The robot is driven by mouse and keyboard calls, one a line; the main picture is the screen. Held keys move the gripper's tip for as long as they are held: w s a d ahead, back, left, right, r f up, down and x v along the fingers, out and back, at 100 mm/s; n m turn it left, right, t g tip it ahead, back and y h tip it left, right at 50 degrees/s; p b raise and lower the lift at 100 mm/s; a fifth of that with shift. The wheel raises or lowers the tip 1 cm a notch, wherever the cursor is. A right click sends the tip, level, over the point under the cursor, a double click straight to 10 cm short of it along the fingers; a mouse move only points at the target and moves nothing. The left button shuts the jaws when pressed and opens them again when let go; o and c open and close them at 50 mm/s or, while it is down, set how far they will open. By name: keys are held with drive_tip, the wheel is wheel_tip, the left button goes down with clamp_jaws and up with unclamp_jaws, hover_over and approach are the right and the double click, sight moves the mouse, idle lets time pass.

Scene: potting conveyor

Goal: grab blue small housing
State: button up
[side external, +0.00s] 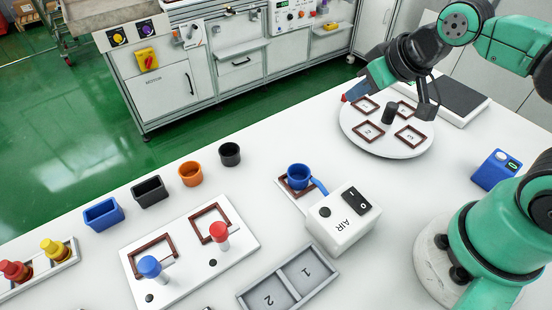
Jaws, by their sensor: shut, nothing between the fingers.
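A small round blue housing (298,177), open at the top, stands upright on a brown square frame beside the white AIR box. A blue rectangular housing (103,213) stands at the left of the table. My gripper (427,108) is at the upper right, by the far right part of the round white turntable (372,148). It is well away from both blue housings. It is shut and holds nothing. Its fingers are small and partly dark against the arm, so their exact outline is unclear.
The AIR box (343,220) stands right of the round blue housing. A black box (149,192), orange cup (190,173) and black cup (230,154) line the far edge. A white plate (187,268) bears blue and red knobs. A grey numbered tray (245,301) lies in front.

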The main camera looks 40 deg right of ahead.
drive_tip(key=o, duration=1.2)
drive_tip(key=shift+o, duration=0.2)
drive_tip(key=n+g, duration=0.4)
drive_tip(key=g, duration=0.2)
hover_over(301, 169)
drive_tip(key=s, duration=0.2)
drive_tip(key=shift+y, duration=0.3)
drive_tip(key=f, duration=0.6)
drive_tip(key=shift+w+a+f, duration=0.1)
drive_tip(key=shift+w+a, duration=0.15)
drive_tip(key=shift+a, duration=0.15)
drive_tip(key=shift+a+f+n, duration=0.15)
drive_tip(key=shift+f+n, duration=0.15)
drive_tip(key=shift+f, duration=0.1)
drive_tip(key=shift+w+f, duration=0.2)
drive_tip(key=shift+f, duration=2.3)
